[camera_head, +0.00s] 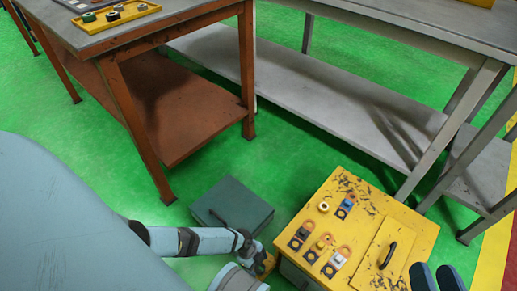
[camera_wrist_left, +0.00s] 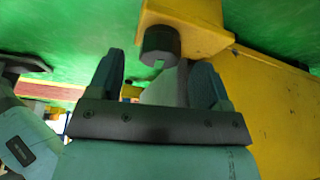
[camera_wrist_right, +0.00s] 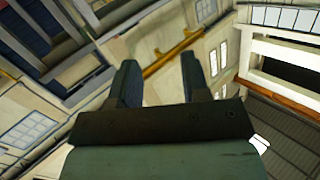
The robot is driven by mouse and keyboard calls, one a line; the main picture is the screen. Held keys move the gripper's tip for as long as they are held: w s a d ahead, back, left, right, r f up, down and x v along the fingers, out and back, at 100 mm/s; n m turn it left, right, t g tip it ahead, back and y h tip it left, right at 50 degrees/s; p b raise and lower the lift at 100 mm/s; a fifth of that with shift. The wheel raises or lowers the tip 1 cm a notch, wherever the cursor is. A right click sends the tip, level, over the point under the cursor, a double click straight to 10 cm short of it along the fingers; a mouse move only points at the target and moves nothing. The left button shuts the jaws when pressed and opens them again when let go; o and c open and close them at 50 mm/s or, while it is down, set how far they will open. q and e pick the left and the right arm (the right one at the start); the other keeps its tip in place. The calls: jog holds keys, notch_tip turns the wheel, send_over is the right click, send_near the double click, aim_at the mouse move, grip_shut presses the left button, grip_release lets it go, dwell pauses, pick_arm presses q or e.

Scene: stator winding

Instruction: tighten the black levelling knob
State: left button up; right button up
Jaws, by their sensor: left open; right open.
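The black levelling knob (camera_wrist_left: 160,42) is a short dark cylinder on a yellow bracket (camera_wrist_left: 188,15) of the yellow machine, best seen in the left wrist view. My left gripper (camera_wrist_left: 155,70) is open, and the knob sits just beyond its fingertips, roughly midway between them and apart from both. In the head view the left wrist reaches low beside the left side of the yellow machine (camera_head: 400,220), where the knob cannot be made out. My right gripper (camera_wrist_right: 160,75) is open and empty; its fingers (camera_head: 437,277) show at the bottom right of the head view.
A dark green box (camera_head: 232,205) lies on the green floor left of the machine. The machine top carries small knobs, switches and a black handle (camera_head: 388,255).

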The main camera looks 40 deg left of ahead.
pick_arm(q)
jog(key=shift+b+x, duration=0.35)
jog(key=shift+x, duration=0.75)
pick_arm(e)
jog(key=shift+w+d+r+n+t, duration=0.2)
jog(key=shift+w+n+t, duration=0.1)
jog(key=shift+w+t, duration=0.1)
pick_arm(q)
jog(key=c, duration=0.9)
jog(key=shift+f+m+b, duration=0.2)
jog(key=shift+m+b, duration=0.1)
jog(key=shift+b, duration=0.4)
jog(key=shift+c, duration=0.2)
jog(key=shift+r, duration=0.25)
jog(key=o, duration=0.8)
jog(key=shift+o, duration=0.7)
pick_arm(e)
jog(key=shift+w+d+n, duration=0.25)
jog(key=shift+w+n, duration=0.05)
jog(key=shift+n, duration=0.2)
